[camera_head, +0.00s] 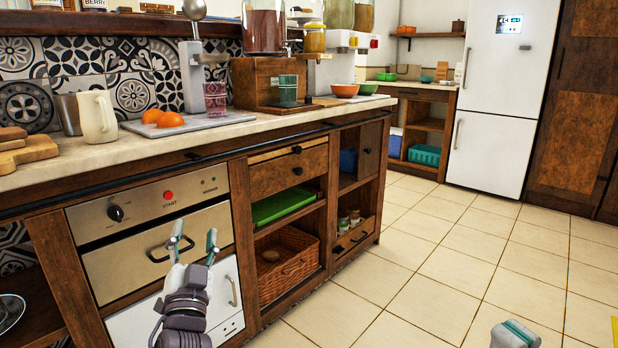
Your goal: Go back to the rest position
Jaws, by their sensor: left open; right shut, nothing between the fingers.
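My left gripper (194,243) is at the lower left of the head view, in front of the oven and the white appliance under the counter. Its two fingers point up and stand apart, with nothing between them. My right gripper (515,335) shows at the bottom edge, right of centre, over the tiled floor. Only its top part is in view; it looks shut and holds nothing that I can see.
The counter (125,148) bears a cream jug (97,117), oranges (168,119) on a tray and drink dispensers. Open shelves below hold a green tray (282,206) and a wicker basket (286,262). A white fridge (500,95) stands behind. The tiled floor (450,250) is clear.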

